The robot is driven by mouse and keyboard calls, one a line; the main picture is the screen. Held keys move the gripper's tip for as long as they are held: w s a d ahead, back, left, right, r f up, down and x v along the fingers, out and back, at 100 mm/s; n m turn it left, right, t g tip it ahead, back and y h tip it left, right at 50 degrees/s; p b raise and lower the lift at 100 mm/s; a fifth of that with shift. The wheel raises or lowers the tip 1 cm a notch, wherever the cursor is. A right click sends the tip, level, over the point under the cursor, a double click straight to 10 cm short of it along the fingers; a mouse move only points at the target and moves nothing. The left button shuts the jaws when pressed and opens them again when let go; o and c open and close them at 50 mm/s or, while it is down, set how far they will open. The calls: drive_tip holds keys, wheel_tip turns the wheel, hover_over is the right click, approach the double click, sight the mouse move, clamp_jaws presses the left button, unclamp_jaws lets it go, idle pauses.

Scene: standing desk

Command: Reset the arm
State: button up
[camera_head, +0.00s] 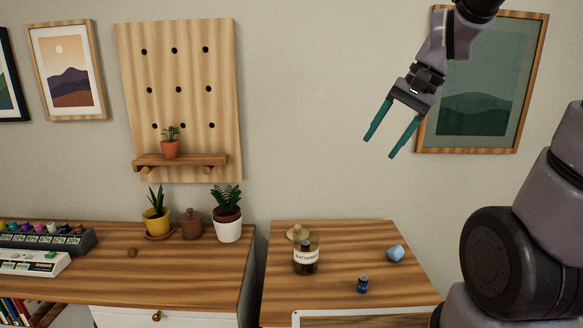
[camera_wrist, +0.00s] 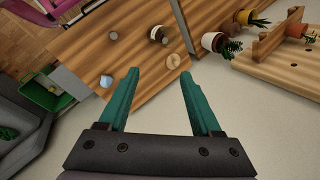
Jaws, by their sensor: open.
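My gripper (camera_head: 391,137) is open and empty, with two teal fingers. In the head view it hangs in the air at the upper right, in front of the wall and above the right desk. In the wrist view the fingers (camera_wrist: 158,82) stand wide apart with nothing between them. My arm reaches in from the top right of the head view and is bent. Its lower links show at the right edge.
The right desk (camera_head: 341,258) bears a labelled jar (camera_head: 306,257), a round wooden lid (camera_head: 296,233), a small blue bottle (camera_head: 363,285) and a light-blue object (camera_head: 396,253). Potted plants (camera_head: 228,225) stand on the left desk. A pegboard (camera_head: 222,90) and framed picture (camera_head: 527,95) hang on the wall.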

drive_tip(key=s+d+r+n+t+h, duration=0.2)
drive_tip(key=s+d+r+t, duration=0.3)
drive_tip(key=s+r, duration=0.1)
drive_tip(key=shift+s+r+n+h, duration=0.2)
drive_tip(key=shift+r+n+h, duration=0.15)
drive_tip(key=shift+r, duration=0.3)
